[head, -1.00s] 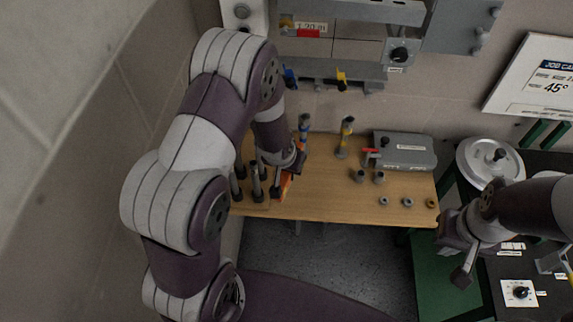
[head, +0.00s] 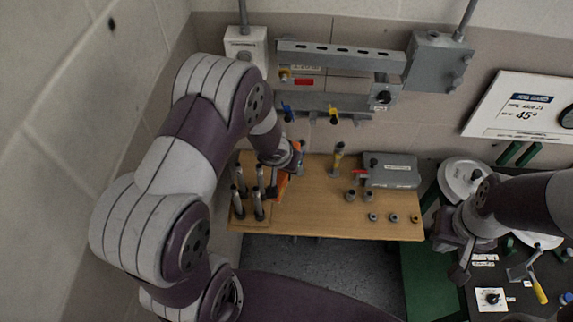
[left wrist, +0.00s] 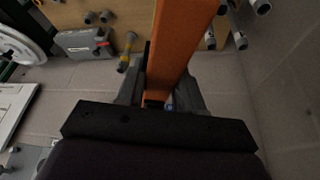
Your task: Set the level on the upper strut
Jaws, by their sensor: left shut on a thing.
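The orange level (head: 283,184) is in my left gripper (head: 276,184), above the left part of the wooden shelf. In the left wrist view the level (left wrist: 180,45) runs up the picture between the fingers of the gripper (left wrist: 158,95), which is shut on it. My arm and fingers hide part of it in the head view. The upper strut (head: 340,56) is a grey slotted rail on the back wall, well above and apart from the level. My right gripper (head: 460,268) is over the right side by the dark bench; its finger opening is unclear.
The wooden shelf (head: 330,222) carries upright dark posts (head: 240,180) at left, a grey box (head: 390,171) and small rings. A lower strut (head: 350,103) has blue and yellow clamps. A grey wall box (head: 437,60) stands right of the upper strut.

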